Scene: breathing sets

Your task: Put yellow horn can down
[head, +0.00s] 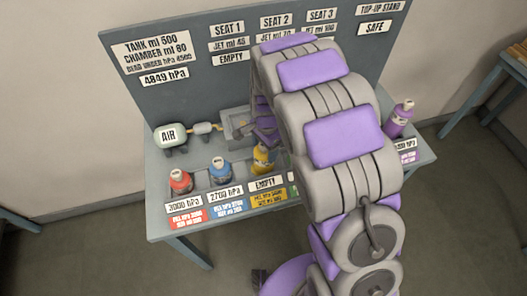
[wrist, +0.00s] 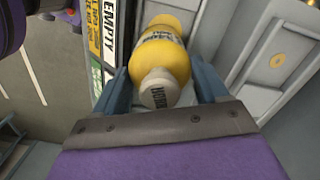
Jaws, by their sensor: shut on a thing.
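The yellow horn can (wrist: 160,58) is between the two blue-grey fingers of my gripper (wrist: 162,92) in the wrist view. Its pale cap, marked with "HORN" lettering, faces the camera. My gripper is shut on the can. In the head view the yellow can (head: 262,160) shows beside the "EMPTY" label, in the row of cans on the table. My arm hides part of it and most of my gripper there. I cannot tell whether the can's base touches the table.
A red can (head: 180,182) and a blue can (head: 220,170) stand left of the yellow can. A purple can (head: 398,120) stands at the right end. The AIR tank (head: 170,136) is behind, before an upright sign board (head: 200,95). My arm covers the table's middle.

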